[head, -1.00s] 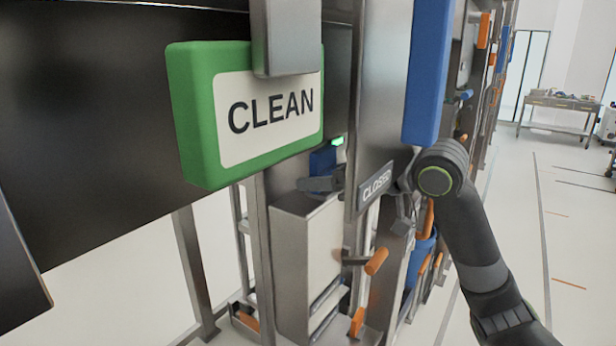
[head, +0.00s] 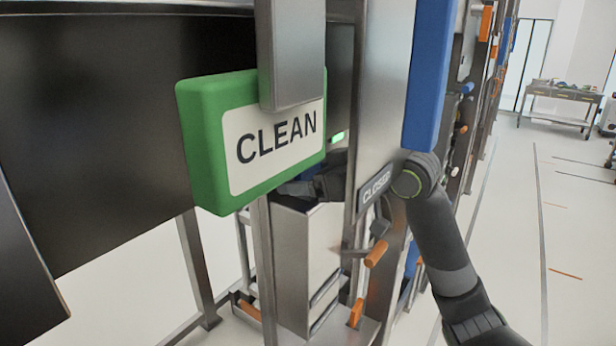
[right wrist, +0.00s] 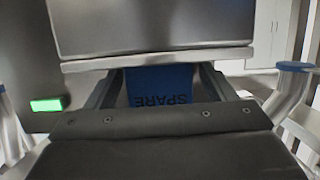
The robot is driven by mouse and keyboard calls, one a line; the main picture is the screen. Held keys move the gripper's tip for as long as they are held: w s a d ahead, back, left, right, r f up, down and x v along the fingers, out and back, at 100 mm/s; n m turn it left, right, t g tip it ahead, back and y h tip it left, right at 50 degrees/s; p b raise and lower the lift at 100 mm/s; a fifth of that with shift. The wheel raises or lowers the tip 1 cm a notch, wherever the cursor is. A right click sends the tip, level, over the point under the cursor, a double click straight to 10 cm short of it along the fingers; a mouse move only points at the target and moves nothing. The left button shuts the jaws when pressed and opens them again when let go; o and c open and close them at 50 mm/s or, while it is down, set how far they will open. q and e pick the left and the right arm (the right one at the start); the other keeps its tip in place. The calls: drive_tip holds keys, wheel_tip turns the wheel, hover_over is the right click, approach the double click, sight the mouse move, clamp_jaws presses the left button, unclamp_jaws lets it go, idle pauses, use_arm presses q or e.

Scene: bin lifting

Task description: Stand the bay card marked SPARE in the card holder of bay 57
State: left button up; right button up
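My right gripper (head: 298,188) reaches in behind a steel post in the head view and is partly hidden by it and the green sign. In the right wrist view the blue card marked SPARE (right wrist: 160,88) sits between my two fingers, touching both sides, its lettering upside down. The fingers look shut on it. A sliver of blue near the gripper shows in the head view. A grey steel panel hides the far part of the card in the wrist view. I see no number 57, and I cannot make out a card holder. My left gripper is not in view.
A green CLEAN sign (head: 255,140) hangs close in front. A CLOSED plate (head: 376,188) is on the post beside my right arm. A grey metal box (head: 305,255) stands below the gripper. A green light (right wrist: 46,105) glows nearby. Open floor lies at the right.

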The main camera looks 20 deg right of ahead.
drive_tip(key=shift+d+r, duration=0.1)
drive_tip(key=shift+r, duration=0.05)
drive_tip(key=b+v, duration=0.3)
drive_tip(key=v, duration=0.9)
drive_tip(key=shift+b, duration=0.3)
idle(0.5)
